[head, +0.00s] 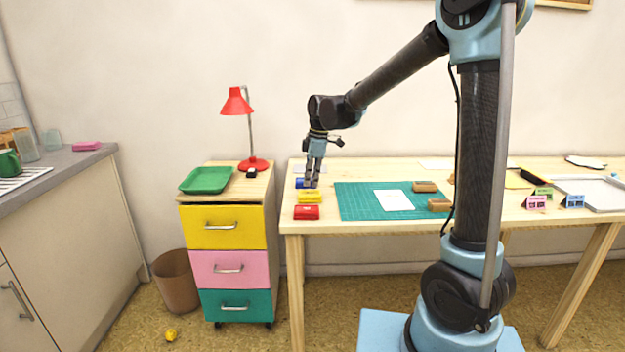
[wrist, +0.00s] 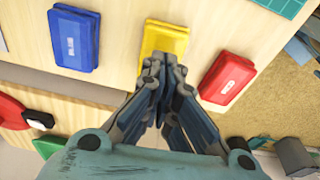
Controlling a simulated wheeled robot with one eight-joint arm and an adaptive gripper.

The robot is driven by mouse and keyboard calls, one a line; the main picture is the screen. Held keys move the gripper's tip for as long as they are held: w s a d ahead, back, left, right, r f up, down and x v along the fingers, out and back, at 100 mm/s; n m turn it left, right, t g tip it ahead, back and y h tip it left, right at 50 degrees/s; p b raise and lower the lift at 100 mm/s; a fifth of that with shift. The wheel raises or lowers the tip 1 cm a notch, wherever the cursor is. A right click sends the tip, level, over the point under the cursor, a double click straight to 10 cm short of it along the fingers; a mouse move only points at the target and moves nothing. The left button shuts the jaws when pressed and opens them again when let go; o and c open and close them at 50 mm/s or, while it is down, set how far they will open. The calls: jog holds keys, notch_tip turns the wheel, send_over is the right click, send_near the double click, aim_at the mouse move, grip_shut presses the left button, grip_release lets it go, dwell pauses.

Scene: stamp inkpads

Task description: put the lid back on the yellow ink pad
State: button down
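The yellow ink pad (head: 310,197) lies near the left end of the table, between the blue pad and the red pad. It also shows in the wrist view (wrist: 165,38), just beyond my fingertips, which hide its near part. I cannot tell a separate lid from the pad. My gripper (head: 312,185) points down just above or behind the yellow pad. In the wrist view its fingers (wrist: 161,62) come together at the tips, with nothing visible between them. Whether the tips touch the yellow pad cannot be told.
The blue pad (wrist: 75,38) and red pad (wrist: 228,78) lie close on either side. A green cutting mat (head: 355,203) with a white sheet and brown blocks is to the right. A drawer unit (head: 222,250) with a green tray and red lamp stands left of the table.

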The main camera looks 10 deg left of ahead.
jog(key=shift+f, duration=1.25)
jog(key=shift+r, duration=0.1)
jog(key=shift+r, duration=3.45)
